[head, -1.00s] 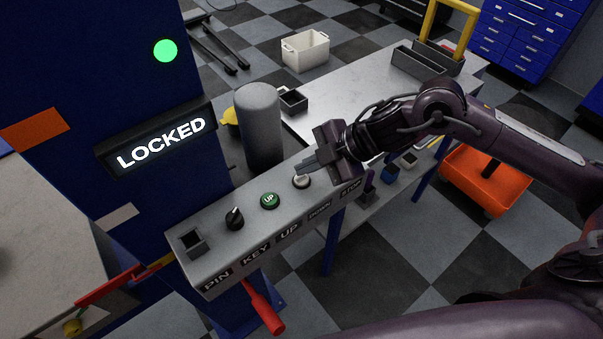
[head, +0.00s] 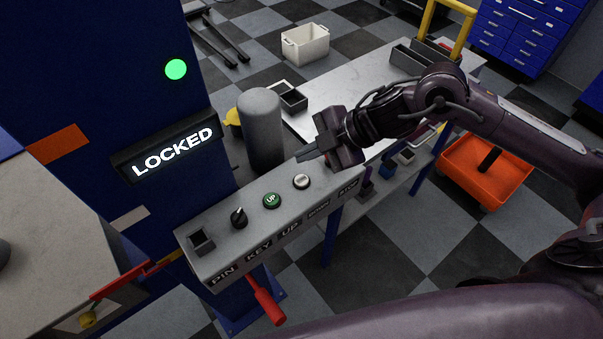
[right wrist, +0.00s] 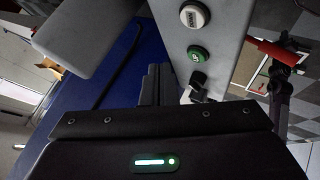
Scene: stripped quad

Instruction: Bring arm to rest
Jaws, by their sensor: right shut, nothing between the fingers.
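My right gripper (head: 308,153) is shut and empty in the head view. Its fingers point left, a little above the far end of the control box, near the white button. It also shows in the right wrist view (right wrist: 152,85), with its fingers together. My right arm (head: 470,110) reaches in from the right. The grey control box (head: 222,225) carries a black key knob (head: 238,217), a green UP button (head: 271,201) and a white button (head: 302,181). The gripper is apart from the white button in the head view. My left gripper is out of view.
A blue post with a lit LOCKED sign (head: 173,152) and green light (head: 176,69) stands at left. A grey cylinder (head: 262,130) stands behind the box. A metal table (head: 340,95) lies beyond. An orange bin (head: 485,170) stands on the floor at right. A red handle (head: 266,300) hangs below the box.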

